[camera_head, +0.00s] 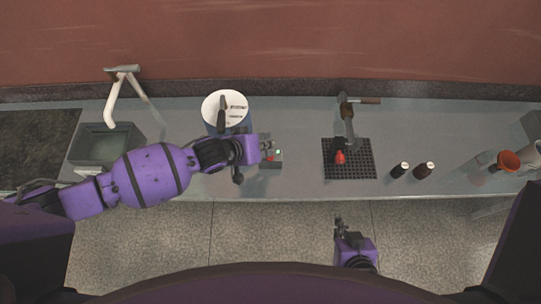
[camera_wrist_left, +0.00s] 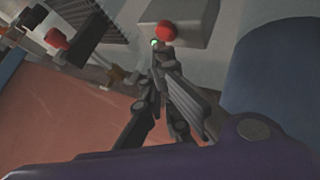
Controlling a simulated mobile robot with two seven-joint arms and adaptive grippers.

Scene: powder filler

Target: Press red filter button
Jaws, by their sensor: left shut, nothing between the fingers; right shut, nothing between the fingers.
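A red button (camera_wrist_left: 167,30) sits on a small grey box (camera_wrist_left: 190,20) on the counter, with a small green light beside it. The box also shows in the head view (camera_head: 275,164), partly hidden by my left gripper, with a bit of red (camera_head: 270,157) visible. My left gripper (camera_head: 268,147) is shut and empty, over or beside the box; in the left wrist view its fingertips (camera_wrist_left: 160,50) are close to the button's lower edge. I cannot tell whether they touch it. My right gripper (camera_head: 339,221) is shut and empty, in front of the counter's front edge.
A blue and white canister (camera_head: 238,108) stands close behind my left gripper. A sink (camera_head: 105,150) with a tap is at the left. A tap over a black grate (camera_head: 365,172), two dark bottles (camera_head: 400,170) and an orange funnel (camera_head: 508,161) are at the right.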

